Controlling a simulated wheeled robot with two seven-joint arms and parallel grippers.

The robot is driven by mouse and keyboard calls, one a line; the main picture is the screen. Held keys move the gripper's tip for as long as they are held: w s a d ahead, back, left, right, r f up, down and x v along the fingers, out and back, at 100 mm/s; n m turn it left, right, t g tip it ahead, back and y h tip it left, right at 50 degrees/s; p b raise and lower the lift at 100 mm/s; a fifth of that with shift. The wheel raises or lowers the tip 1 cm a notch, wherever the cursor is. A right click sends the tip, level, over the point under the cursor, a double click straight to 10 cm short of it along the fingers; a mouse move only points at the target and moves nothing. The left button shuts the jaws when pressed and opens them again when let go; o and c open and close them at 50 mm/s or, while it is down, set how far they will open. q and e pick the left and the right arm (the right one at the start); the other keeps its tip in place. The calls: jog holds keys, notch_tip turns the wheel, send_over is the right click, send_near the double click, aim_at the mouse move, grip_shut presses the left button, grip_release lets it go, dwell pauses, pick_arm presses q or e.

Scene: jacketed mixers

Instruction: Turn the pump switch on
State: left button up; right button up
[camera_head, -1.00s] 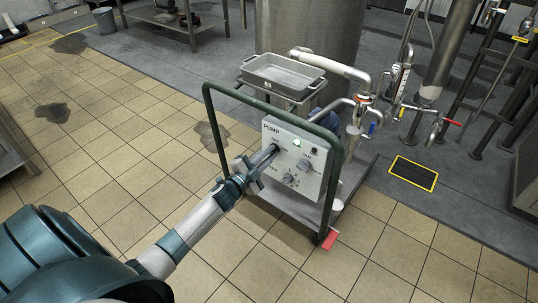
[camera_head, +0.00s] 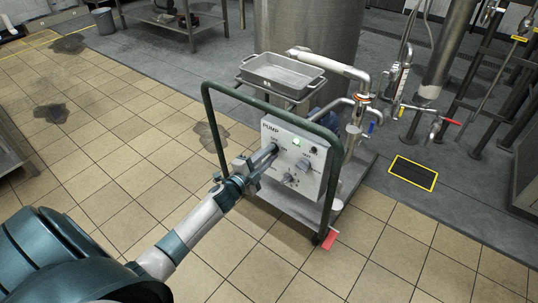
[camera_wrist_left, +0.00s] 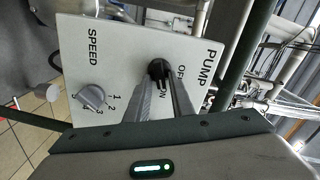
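The pump panel (camera_head: 318,178) is a light grey box on a cart, labelled PUMP, with a green lamp (camera_head: 297,142) near its top. It fills the left wrist view, turned on its side (camera_wrist_left: 125,60). The black pump switch (camera_wrist_left: 158,68) sits between the OFF and ON labels, its lower part between my fingertips and near ON. My left gripper (camera_head: 268,155) reaches the panel's left side. Its two fingers (camera_wrist_left: 162,84) lie on either side of the switch and look closed on it; they partly hide it. My right gripper is not in view.
A grey speed knob (camera_wrist_left: 92,97) sits on the same panel. A dark green cart handle (camera_head: 208,120) arches around the panel. A metal tray (camera_head: 283,74) stands behind, with pipes and a large tank (camera_head: 310,30).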

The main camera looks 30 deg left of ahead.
pick_arm(q)
jog(key=shift+o, duration=0.2)
jog(key=shift+s, duration=0.1)
jog(key=s+a, duration=0.1)
jog(key=s, duration=1.6)
jog(key=shift+a, duration=0.15)
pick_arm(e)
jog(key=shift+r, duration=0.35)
pick_arm(q)
jog(key=shift+s+f, duration=0.1)
